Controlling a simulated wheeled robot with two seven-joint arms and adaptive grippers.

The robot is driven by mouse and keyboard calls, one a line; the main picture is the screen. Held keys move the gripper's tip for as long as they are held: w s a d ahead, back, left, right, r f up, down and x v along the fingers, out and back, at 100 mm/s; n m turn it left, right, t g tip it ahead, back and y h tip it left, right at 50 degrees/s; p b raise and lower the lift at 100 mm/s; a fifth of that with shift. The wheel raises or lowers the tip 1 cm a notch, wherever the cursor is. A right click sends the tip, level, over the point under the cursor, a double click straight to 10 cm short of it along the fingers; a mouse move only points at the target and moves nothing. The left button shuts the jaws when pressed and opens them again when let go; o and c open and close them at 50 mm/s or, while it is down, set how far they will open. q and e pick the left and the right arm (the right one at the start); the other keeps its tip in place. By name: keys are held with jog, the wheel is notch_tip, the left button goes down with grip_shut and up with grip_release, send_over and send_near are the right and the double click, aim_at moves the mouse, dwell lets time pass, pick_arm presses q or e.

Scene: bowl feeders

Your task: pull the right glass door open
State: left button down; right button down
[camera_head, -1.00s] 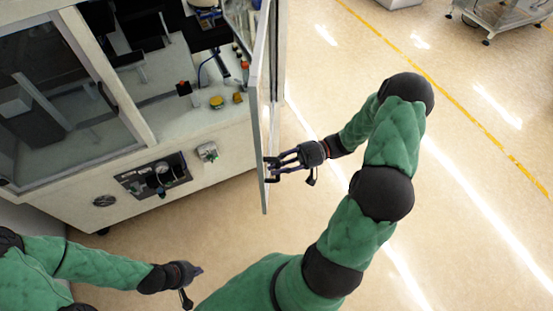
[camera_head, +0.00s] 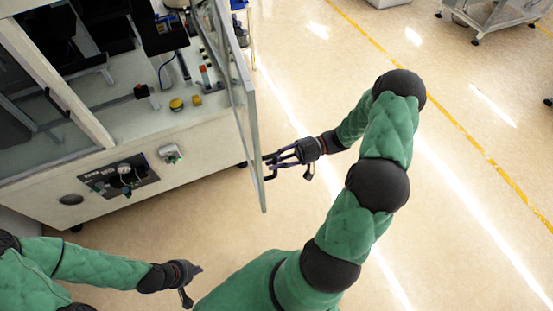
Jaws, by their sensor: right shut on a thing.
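The right glass door (camera_head: 243,105) stands swung out from the machine cabinet (camera_head: 130,120), seen nearly edge-on. My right gripper (camera_head: 268,166) reaches it from the right, with its fingers at the door's lower outer part. It is shut on the door's handle, which is mostly hidden by the fingers. My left gripper (camera_head: 194,280) hangs low in front of the cabinet, away from the door. Its fingers are small and dark, and their gap cannot be made out.
The left glass door (camera_head: 30,105) covers the cabinet's left side. Yellow buttons (camera_head: 177,104) and a gauge panel (camera_head: 120,175) show on and inside the cabinet. The floor (camera_head: 440,210) to the right is clear. A wheeled cart (camera_head: 490,15) stands far back right.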

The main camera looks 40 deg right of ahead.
jog(key=shift+d+f, duration=0.1)
jog(key=shift+d, duration=0.05)
jog(key=c, duration=1.3)
grip_release()
jog(key=shift+s, duration=0.1)
jog(key=v, duration=1.2)
